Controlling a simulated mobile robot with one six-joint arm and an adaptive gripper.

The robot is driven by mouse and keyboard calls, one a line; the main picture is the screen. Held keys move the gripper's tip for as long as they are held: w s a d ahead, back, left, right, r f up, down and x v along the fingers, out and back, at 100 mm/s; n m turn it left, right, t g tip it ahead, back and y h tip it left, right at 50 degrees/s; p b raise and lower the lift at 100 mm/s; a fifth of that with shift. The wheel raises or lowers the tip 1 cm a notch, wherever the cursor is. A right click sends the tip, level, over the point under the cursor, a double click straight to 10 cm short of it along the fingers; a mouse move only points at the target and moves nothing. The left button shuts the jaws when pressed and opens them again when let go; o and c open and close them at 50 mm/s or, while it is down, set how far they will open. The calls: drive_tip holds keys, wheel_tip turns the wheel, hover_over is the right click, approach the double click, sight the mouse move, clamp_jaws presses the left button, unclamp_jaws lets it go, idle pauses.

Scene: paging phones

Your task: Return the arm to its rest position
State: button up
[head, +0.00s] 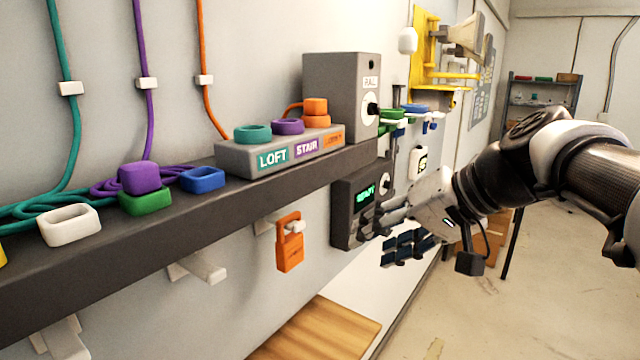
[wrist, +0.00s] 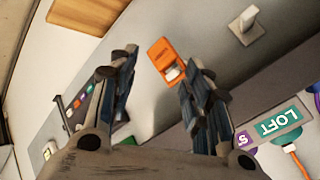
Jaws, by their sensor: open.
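My gripper (head: 380,240) is open and empty in the head view. It hangs in front of the wall below the shelf, its fingers pointing left, close to the dark box with a green lit display (head: 366,196). In the wrist view the two fingers of my gripper (wrist: 160,72) are spread apart with nothing between them. Beyond them the orange hanging piece (wrist: 166,60) shows on the wall. In the head view this orange piece (head: 290,243) hangs from a white peg, apart from my fingers. My arm reaches in from the right edge.
The dark shelf (head: 190,220) runs along the wall, with the grey LOFT and STAIR block (head: 235,160), a grey speaker box (head: 335,90) and coloured loops on it. White pegs (head: 200,268) stick out below. Open floor (head: 540,290) lies at right.

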drive_tip(key=s+f+g+h+b, duration=0.1)
drive_tip(key=s+f+h, duration=0.3)
drive_tip(key=s+f, duration=0.8)
drive_tip(key=s, duration=0.3)
drive_tip(key=shift+s+d+f+g+h+b, duration=0.15)
drive_tip(key=shift+d+f+g+h+b, duration=0.15)
drive_tip(key=shift+f, duration=0.05)
drive_tip(key=s+d+f+h, duration=0.1)
drive_tip(key=s+f, duration=0.1)
drive_tip(key=f, duration=0.1)
drive_tip(key=s+d+f+h, duration=0.1)
drive_tip(key=s+f, duration=0.1)
drive_tip(key=s, duration=0.1)
drive_tip(key=s+d+f+n+b, duration=0.1)
drive_tip(key=s+d+f, duration=0.1)
drive_tip(key=s+f, duration=0.1)
drive_tip(key=shift+f+h, duration=0.3)
drive_tip(key=shift+h, duration=0.1)
drive_tip(key=shift+c, duration=0.2)
